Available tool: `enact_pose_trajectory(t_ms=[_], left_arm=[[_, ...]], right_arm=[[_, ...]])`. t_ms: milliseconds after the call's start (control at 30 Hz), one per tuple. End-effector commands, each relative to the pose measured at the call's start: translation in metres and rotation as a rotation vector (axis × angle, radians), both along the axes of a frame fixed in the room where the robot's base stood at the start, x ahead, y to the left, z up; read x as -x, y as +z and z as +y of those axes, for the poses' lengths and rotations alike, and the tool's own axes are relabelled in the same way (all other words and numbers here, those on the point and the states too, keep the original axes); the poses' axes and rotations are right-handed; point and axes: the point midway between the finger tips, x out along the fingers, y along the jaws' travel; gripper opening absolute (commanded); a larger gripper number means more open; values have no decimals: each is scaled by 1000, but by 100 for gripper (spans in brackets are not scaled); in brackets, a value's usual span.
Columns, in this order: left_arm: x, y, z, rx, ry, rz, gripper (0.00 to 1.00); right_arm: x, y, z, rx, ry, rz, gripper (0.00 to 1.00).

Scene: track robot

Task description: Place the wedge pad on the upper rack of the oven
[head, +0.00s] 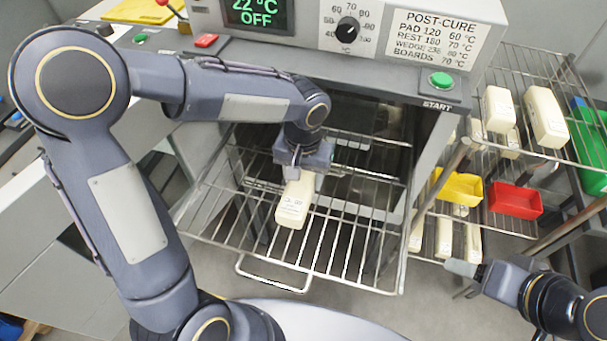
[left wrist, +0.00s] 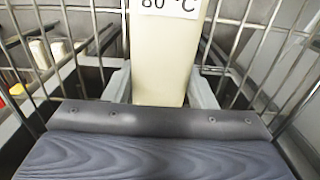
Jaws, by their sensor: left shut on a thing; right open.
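The wedge pad (head: 294,203), a cream block with a printed label, is in my left gripper (head: 299,172) over a wire rack (head: 340,262) that projects from the oven (head: 400,80). In the left wrist view, the pad (left wrist: 165,60) shows "80 °C" between the two fingers of my left gripper (left wrist: 162,90), with rack wires around it. I cannot tell whether its lower end touches the wires. More rack wires (head: 365,142) show deeper inside the oven. My right gripper (head: 462,268) is open and empty at the lower right, away from the oven.
A wire shelf (head: 520,75) at the right holds several cream blocks (head: 545,118), a yellow bin (head: 458,187) and a red bin (head: 515,200). The oven panel has a dial (head: 348,29) and a green start button (head: 441,79). The projecting rack is otherwise bare.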

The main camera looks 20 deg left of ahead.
Motion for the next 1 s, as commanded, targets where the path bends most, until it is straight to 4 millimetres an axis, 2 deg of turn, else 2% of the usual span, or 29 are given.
enact_pose_trajectory(t_ms=[333,367,500,800,933,1000], left_arm=[[0,-5,0,0,1,0,26],[0,-4,0,0,1,0,53],[0,-3,0,0,1,0,72],[0,-1,0,0,1,1,72],[-1,9,0,0,1,-2,72],[-1,20,0,1,2,-4,72]], right_arm=[[0,-5,0,0,0,0,57],[0,-3,0,0,0,0,57],[0,-3,0,0,0,0,57],[0,-1,0,0,0,0,57],[0,1,0,0,0,0,57],[0,1,0,0,0,0,57]])
